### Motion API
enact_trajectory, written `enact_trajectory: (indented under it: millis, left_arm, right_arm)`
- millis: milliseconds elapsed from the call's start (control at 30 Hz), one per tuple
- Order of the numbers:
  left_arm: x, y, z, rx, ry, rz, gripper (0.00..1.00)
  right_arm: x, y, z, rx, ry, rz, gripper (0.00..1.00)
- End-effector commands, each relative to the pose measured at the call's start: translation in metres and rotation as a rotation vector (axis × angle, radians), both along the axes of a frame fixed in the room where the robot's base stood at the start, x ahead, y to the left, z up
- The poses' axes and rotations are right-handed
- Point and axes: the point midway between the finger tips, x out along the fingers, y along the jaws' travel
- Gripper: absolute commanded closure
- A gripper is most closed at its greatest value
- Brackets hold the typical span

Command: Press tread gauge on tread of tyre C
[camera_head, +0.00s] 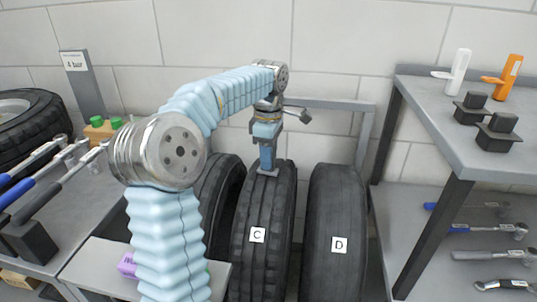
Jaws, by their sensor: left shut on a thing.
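Tyre C (262,210) stands upright in the middle, with a white label marked C on its tread. My left gripper (267,138) is above its upper tread and is shut on a tread gauge (267,157). The gauge is blue-grey and upright, with a flat foot at its lower end. The foot appears to be at the top of tyre C's tread; whether it is pressed down cannot be told. My right gripper is not in view.
Tyre D (336,225) stands to the right of tyre C, and another tyre (217,190) is partly hidden at its left. A rack rail (325,104) runs behind. The right shelf (455,140) holds a white tool (459,72), an orange tool (508,76) and dark blocks.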

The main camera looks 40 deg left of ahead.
Motion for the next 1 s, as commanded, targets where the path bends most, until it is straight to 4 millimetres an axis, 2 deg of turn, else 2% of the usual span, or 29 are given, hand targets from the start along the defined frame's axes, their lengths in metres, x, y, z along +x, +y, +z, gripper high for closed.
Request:
enact_trajectory:
  millis: [1000]
  left_arm:
    - [0.0, 0.0, -0.01, 0.0, -0.001, -0.001, 1.0]
  right_arm:
    - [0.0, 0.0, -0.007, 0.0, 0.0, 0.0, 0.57]
